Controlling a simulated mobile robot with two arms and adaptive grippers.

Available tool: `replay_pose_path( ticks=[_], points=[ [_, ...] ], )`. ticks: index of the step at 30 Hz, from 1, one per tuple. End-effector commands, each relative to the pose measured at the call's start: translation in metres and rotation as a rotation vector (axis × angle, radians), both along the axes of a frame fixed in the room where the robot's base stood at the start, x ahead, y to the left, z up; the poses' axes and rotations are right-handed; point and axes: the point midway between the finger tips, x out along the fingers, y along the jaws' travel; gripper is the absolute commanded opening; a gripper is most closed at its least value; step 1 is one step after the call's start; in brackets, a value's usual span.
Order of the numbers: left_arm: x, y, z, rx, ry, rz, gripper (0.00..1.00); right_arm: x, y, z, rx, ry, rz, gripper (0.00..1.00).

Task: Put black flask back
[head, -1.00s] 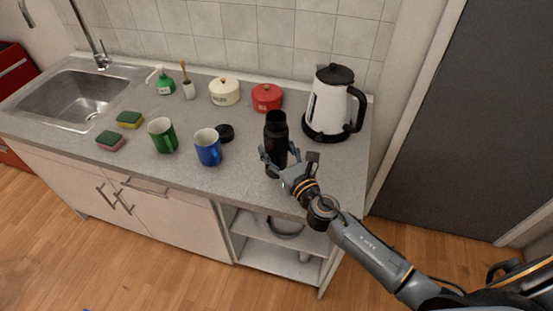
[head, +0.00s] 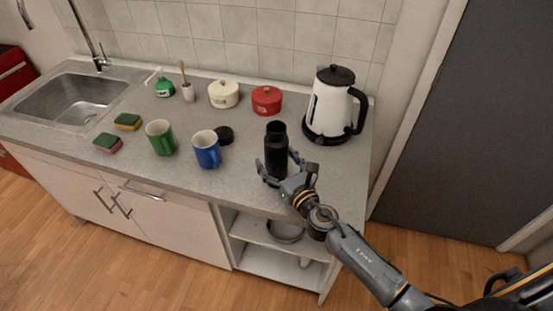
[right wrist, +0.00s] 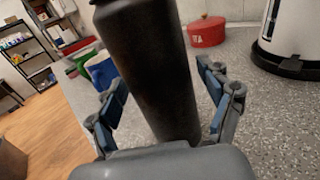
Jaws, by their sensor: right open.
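The black flask (head: 276,150) stands upright on the grey counter, near its front edge, with its top open. It also fills the middle of the right wrist view (right wrist: 150,65). My right gripper (head: 279,172) is open around the flask's lower part, one finger on each side. In the right wrist view the blue-padded fingers (right wrist: 163,105) show gaps to the flask, most clearly on the right. A round black lid (head: 223,134) lies on the counter behind the blue mug. My left gripper is not in view.
A blue mug (head: 206,149) and a green mug (head: 160,138) stand left of the flask. A white kettle (head: 329,108), a red pot (head: 267,100) and a cream pot (head: 223,94) stand behind. Open shelves (head: 270,262) lie below the counter, with a pan (head: 285,230).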

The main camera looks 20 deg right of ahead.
Motion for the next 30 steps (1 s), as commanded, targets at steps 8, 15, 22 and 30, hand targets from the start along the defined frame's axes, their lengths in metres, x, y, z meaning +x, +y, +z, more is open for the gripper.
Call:
replay_pose_path(
  ticks=[8,15,22,30],
  points=[
    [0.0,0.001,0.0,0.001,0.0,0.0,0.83,-0.018,-0.003,0.0,0.0,0.002,0.001,0.8],
    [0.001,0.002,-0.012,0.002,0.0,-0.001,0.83,-0.07,-0.013,-0.002,-0.001,0.003,0.002,0.8],
    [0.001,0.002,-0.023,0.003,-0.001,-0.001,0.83,-0.107,-0.02,0.0,-0.001,0.001,0.0,0.8],
    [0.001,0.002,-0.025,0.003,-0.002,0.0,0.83,-0.118,-0.022,0.003,0.001,0.0,0.0,0.8]
  ],
)
